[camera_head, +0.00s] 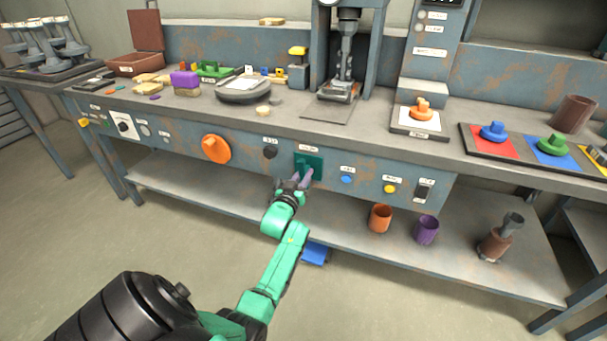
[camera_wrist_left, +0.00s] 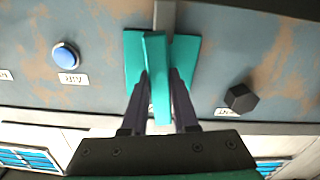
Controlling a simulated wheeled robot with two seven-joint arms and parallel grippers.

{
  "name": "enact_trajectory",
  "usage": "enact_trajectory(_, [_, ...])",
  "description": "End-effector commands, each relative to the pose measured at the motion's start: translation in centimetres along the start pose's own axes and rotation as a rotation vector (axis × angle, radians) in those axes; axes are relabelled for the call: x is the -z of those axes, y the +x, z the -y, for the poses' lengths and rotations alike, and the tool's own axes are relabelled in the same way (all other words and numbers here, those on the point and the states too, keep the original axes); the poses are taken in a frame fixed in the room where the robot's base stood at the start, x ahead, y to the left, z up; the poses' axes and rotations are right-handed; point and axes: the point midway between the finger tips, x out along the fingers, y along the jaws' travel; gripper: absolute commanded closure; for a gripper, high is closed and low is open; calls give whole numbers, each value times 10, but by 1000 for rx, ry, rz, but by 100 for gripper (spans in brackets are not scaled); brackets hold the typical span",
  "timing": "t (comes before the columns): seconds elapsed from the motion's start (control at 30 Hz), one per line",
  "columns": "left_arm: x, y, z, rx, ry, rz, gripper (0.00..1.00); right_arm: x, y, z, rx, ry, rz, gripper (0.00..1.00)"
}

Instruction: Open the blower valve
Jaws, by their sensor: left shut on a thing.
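A teal valve plate with a teal lever handle (camera_head: 303,163) is mounted on the front panel of the workbench. My left gripper (camera_head: 300,181) reaches up to it from below and is shut on the handle. In the left wrist view the teal handle (camera_wrist_left: 157,80) stands between the two dark fingers of my left gripper (camera_wrist_left: 160,95), in front of its plate (camera_wrist_left: 133,57). The small label above the valve is too blurred to read. My right gripper is not in view.
On the same panel, a black knob (camera_head: 270,152) and a large orange dial (camera_head: 216,149) lie left of the valve. A blue button (camera_head: 346,180), a yellow button (camera_head: 390,189) and a dark switch (camera_head: 424,191) lie to its right. Orange (camera_head: 380,218) and purple (camera_head: 427,230) cups stand on the lower shelf.

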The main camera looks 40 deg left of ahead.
Motion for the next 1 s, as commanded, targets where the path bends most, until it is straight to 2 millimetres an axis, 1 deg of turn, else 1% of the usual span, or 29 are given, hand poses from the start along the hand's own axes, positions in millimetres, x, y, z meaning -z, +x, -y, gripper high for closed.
enact_trajectory(0.2, [-2, 0, 0, 0, 116, 4, 100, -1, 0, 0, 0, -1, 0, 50])
enact_trajectory(0.4, [-2, 0, 0, 0, 171, 4, 100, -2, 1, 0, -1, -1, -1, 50])
enact_trajectory(0.87, [-2, 0, 0, 0, 188, 4, 100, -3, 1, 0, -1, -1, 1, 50])
enact_trajectory(0.9, [-2, 0, 0, 0, 188, 4, 69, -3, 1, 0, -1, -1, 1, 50])
enact_trajectory(0.97, [-2, 0, 0, 0, 187, 4, 46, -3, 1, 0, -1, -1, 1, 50])
enact_trajectory(1.0, [-2, 0, 0, 0, 187, 4, 43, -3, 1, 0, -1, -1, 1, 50])
